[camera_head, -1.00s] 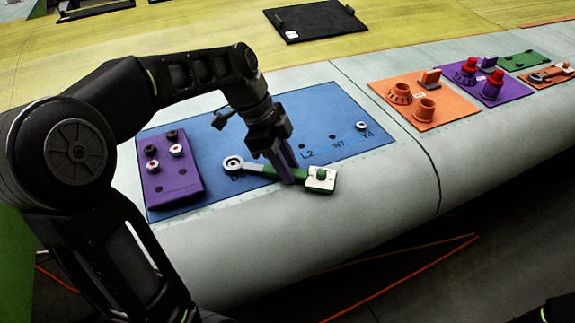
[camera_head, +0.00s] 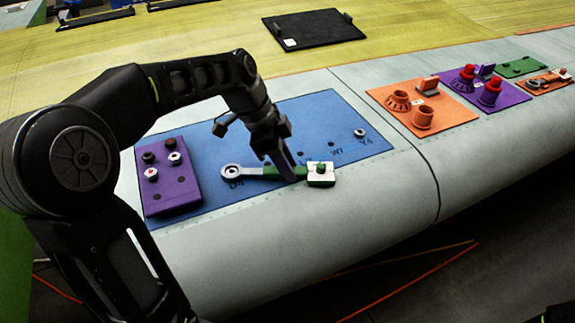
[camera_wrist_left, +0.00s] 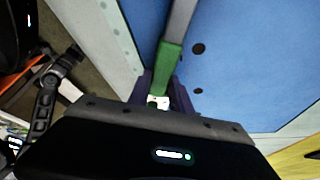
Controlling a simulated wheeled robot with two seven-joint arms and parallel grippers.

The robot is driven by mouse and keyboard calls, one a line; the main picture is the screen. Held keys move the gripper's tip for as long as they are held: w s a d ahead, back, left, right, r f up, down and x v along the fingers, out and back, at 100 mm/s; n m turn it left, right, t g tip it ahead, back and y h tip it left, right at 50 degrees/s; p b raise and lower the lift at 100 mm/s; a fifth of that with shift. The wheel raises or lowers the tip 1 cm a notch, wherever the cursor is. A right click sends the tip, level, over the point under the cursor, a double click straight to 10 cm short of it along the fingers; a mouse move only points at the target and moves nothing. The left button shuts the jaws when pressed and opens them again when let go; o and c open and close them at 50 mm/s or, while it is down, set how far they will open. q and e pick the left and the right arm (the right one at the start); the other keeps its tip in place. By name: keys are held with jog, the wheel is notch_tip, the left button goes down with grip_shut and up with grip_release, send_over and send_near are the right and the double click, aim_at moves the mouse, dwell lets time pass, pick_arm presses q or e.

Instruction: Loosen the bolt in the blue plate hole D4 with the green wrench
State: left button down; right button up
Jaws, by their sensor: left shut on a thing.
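The blue plate (camera_head: 290,120) lies on the pale wing surface, with labelled holes along its near side. The green wrench (camera_head: 262,173) lies across its near part. Its grey ring end (camera_head: 231,171) is over the D4 label's spot; the bolt inside is too small to make out. Its other end is a pale block with a green knob (camera_head: 320,170). My left gripper (camera_head: 290,172) is shut on the green handle near that block. In the left wrist view the green handle (camera_wrist_left: 168,62) runs up from between the fingers into a grey shaft (camera_wrist_left: 181,20).
A purple block (camera_head: 170,186) with several bolts stands left of the ring end. A loose-looking nut or bolt (camera_head: 360,133) sits at Y4. Orange (camera_head: 445,112) and purple plates with fittings lie farther right. A black tray (camera_head: 315,32) lies behind.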

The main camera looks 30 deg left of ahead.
pick_arm(q)
jog(key=shift+a, duration=0.1)
jog(key=shift+w+a+r+n+t+y, duration=0.15)
jog(key=shift+w+a+n, duration=0.2)
jog(key=shift+w+n, duration=0.25)
jog(key=shift+w+a+r+n+t+y, duration=0.15)
jog(key=shift+w+a+n, duration=0.2)
jog(key=shift+w+n, duration=0.2)
jog(key=shift+a+f, duration=0.1)
jog(key=shift+w+a+n+t+y, duration=0.35)
jog(key=shift+w+a+n, duration=0.45)
jog(key=shift+n, duration=0.45)
jog(key=shift+w+a+r+n+y+p, duration=0.15)
jog(key=shift+w+a+n+y, duration=0.1)
jog(key=shift+a+n, duration=0.2)
jog(key=shift+w+a+r+n+y+p, duration=0.15)
jog(key=shift+w+a+n, duration=0.1)
jog(key=shift+a+n, duration=0.2)
jog(key=shift+f+t, duration=0.1)
jog(key=shift+t, duration=0.15)
